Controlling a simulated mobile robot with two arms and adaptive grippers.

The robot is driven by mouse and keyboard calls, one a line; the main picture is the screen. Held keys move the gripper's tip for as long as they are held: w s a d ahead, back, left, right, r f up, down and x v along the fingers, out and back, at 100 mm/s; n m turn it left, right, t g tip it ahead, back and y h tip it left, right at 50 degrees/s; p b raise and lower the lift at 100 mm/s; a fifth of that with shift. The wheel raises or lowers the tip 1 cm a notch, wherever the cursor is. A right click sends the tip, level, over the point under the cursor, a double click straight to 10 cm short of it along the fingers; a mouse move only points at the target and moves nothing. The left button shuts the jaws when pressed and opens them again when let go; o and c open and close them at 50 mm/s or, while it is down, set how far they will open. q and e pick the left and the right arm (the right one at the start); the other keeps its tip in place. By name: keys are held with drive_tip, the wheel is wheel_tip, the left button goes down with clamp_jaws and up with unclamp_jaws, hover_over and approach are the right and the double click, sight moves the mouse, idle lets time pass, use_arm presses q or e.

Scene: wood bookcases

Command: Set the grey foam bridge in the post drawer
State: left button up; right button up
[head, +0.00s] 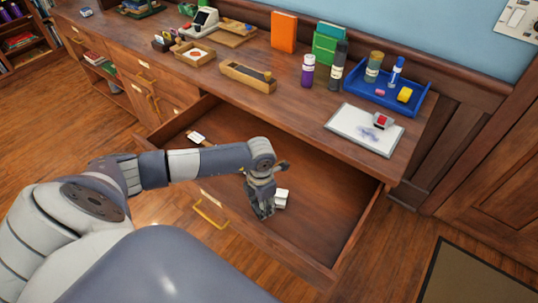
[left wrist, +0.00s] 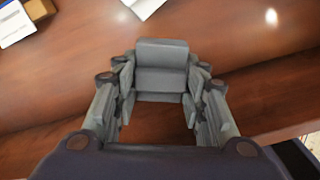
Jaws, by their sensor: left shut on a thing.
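The grey foam bridge (left wrist: 161,68) is between the fingertips of my left gripper (left wrist: 160,88) in the left wrist view. The fingers are shut on it from both sides. In the head view my left gripper (head: 262,207) points down over the open drawer (head: 325,207), near its front side. The bridge is hard to make out there against the grey fingers. I cannot tell whether it touches the drawer floor. My right gripper is in neither view.
A small white item (head: 281,198) lies in the drawer beside my gripper. A white-labelled item (head: 195,137) lies at its left end. The drawer's right half is clear. The counter above holds a blue tray (head: 420,108), a white pad (head: 350,132) and a wooden box (head: 248,78).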

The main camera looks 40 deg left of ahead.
use_arm(q)
drive_tip(key=shift+w+f, duration=0.1)
drive_tip(key=shift+f, duration=0.25)
drive_tip(key=shift+w+d, duration=0.15)
drive_tip(key=shift+d, duration=0.1)
drive_tip(key=b, duration=0.5)
hover_over(311, 221)
drive_tip(key=shift+f, duration=0.75)
drive_tip(key=shift+f+b, duration=1.4)
drive_tip(key=shift+f, duration=0.25)
drive_tip(key=shift+f, duration=0.15)
drive_tip(key=o, duration=0.7)
